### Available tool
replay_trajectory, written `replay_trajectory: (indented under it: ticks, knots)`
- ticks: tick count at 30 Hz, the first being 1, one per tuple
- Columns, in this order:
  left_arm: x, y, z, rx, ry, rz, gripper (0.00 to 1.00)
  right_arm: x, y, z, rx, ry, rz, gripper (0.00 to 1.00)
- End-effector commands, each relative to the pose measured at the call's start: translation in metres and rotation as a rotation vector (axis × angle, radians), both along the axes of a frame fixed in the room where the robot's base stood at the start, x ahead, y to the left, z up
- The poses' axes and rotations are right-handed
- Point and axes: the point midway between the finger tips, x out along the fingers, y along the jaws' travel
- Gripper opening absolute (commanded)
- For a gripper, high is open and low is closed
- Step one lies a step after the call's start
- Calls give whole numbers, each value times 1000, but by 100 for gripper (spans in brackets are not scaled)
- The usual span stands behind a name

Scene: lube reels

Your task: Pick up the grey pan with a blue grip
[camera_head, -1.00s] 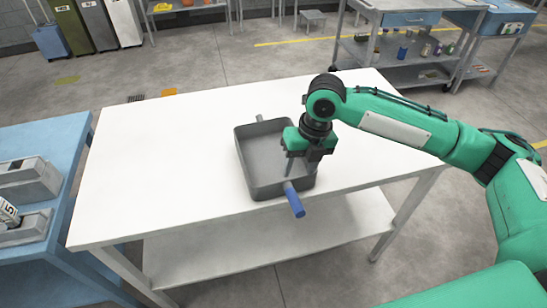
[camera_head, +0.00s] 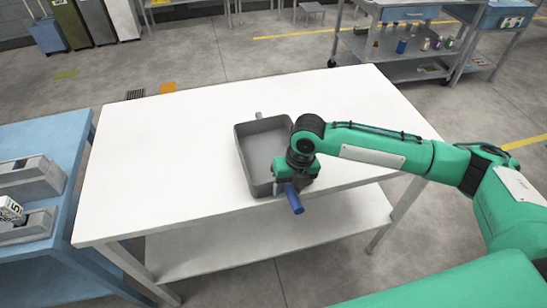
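The grey pan (camera_head: 253,152) is a rectangular, deep tray on the white table (camera_head: 150,160). Its blue grip (camera_head: 294,200) sticks out over the table's front edge, and a small grey stub shows at its far side. My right gripper (camera_head: 287,184) is lowered at the pan's near right corner, right by the root of the blue grip. Its fingers are mostly hidden by the gripper body, so I cannot tell whether they are around the grip or touching it. My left gripper is not in view.
A blue bench (camera_head: 60,140) with grey fixtures stands at the left, close to the white table. A grey cart (camera_head: 400,65) with cans stands at the back right. The rest of the white tabletop is clear.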

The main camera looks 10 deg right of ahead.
Motion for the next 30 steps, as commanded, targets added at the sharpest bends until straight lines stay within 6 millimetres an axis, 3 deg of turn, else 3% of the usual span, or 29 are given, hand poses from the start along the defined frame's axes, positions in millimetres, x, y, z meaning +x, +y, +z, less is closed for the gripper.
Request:
replay_trajectory:
  ticks: [1,7,20,26,30]
  knots:
    - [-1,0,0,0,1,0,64,0,0,0,0,0,0,39]
    - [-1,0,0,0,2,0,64,0,0,0,0,0,0,0]
    - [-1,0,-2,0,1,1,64,1,0,8,2,-3,-1,0]
    - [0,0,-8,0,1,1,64,1,0,36,2,-6,1,0]
    - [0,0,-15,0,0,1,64,2,1,72,2,-7,1,0]
